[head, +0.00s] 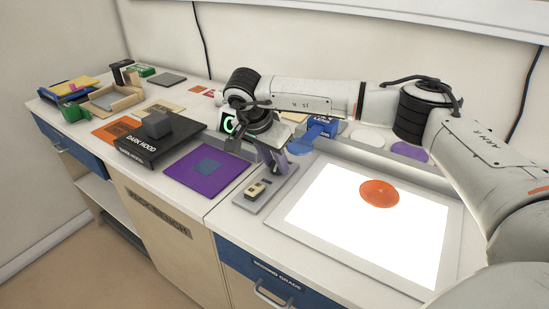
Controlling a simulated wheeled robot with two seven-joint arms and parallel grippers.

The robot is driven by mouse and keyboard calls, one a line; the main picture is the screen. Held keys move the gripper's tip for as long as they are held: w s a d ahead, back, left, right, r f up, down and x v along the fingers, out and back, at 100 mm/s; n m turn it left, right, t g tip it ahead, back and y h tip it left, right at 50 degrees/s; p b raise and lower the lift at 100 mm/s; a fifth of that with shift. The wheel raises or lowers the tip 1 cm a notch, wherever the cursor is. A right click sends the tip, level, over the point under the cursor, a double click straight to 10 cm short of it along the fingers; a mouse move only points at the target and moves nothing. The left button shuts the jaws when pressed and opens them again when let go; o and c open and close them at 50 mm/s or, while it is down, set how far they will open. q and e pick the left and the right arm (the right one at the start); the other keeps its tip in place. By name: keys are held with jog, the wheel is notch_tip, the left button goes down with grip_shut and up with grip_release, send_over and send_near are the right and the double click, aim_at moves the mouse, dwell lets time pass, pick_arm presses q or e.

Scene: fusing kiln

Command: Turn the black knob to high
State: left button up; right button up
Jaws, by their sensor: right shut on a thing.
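My right gripper (272,163) points down over the far end of a grey control plate (284,184) at the left edge of the lit light panel. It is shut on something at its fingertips. The black knob cannot be made out clearly; the fingers cover that spot, so I cannot read its setting. A beige switch (257,189) sits on the near part of the same plate, in front of the gripper. My left gripper is not in view.
The white light panel (350,235) carries an orange disc (379,193). A purple sheet (207,174) with a blue square lies left of the gripper. The black Dark Hood box (153,141) stands farther left.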

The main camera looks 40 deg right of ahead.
jog(key=shift+s+n+t+y, duration=0.1)
jog(key=shift+n+t+y, duration=0.2)
jog(key=shift+n, duration=0.8)
jog(key=shift+s+n+t+y, duration=0.1)
jog(key=shift+n+t, duration=0.3)
jog(key=shift+n, duration=0.7)
jog(key=o, duration=1)
